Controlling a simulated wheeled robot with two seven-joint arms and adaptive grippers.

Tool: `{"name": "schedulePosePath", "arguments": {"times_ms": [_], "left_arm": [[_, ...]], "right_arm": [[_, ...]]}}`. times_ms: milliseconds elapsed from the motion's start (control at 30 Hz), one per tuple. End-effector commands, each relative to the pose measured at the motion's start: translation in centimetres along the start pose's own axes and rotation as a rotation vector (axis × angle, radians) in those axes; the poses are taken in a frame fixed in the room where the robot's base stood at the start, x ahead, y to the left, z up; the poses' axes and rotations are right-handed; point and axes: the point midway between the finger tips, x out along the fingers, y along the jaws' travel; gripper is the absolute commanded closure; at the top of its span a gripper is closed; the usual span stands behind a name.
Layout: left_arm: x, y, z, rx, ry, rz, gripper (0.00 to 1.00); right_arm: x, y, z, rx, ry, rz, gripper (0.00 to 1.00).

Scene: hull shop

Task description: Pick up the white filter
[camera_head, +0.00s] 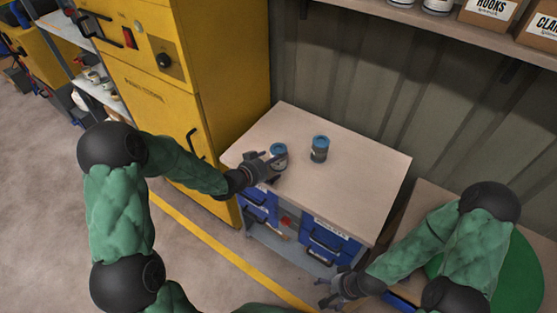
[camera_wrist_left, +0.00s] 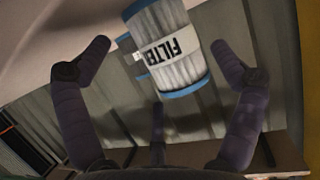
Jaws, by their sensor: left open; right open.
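A whitish pleated filter with blue end caps (camera_head: 279,152) stands on the light table top in the head view, right at my left gripper (camera_head: 270,168). My right gripper (camera_head: 326,291) is open and empty, low in front of the table.
The table top (camera_head: 365,172) is bare right of the canisters. A tall yellow cabinet (camera_head: 220,60) stands close on the left. Blue drawers (camera_head: 328,240) sit under the top. A shelf (camera_head: 450,30) with boxes runs above. A green round surface (camera_head: 520,270) lies at right.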

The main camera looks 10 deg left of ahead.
Motion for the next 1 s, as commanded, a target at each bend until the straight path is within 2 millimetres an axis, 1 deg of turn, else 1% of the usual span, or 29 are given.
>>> {"name": "schedulePosePath", "arguments": {"times_ms": [33, 133, 367, 467, 500, 567, 867, 1000], "left_arm": [[0.9, 0.1, 0.2, 0.002, 0.001, 0.002, 0.07], [1.9, 0.0, 0.2, 0.000, 0.001, 0.001, 0.07], [2.0, 0.0, 0.0, 0.000, 0.001, -0.001, 0.07], [2.0, 0.0, 0.0, -0.001, 0.000, -0.001, 0.32], [2.0, 0.0, 0.0, -0.001, 0.000, -0.001, 0.43], [2.0, 0.0, 0.0, -0.001, 0.000, 0.000, 0.58], [1.9, 0.0, 0.0, -0.001, 0.000, 0.000, 0.59], [1.8, 0.0, -0.4, -0.001, 0.000, 0.000, 0.59]], "right_arm": [[0.6, 0.2, 0.0, 0.000, 0.000, 0.000, 0.13], [0.8, 0.3, 0.0, 0.000, 0.000, 0.000, 0.13], [0.7, 0.2, 0.0, 0.000, 0.000, 0.000, 0.13], [0.7, 0.2, 0.0, 0.000, 0.000, 0.000, 0.13], [0.7, 0.2, 0.0, 0.000, 0.000, 0.000, 0.13], [0.7, 0.2, 0.0, 0.000, 0.000, 0.000, 0.13], [0.7, 0.2, 0.0, 0.000, 0.000, 0.000, 0.13], [0.4, 0.1, 0.0, 0.000, 0.000, 0.000, 0.13]]}}
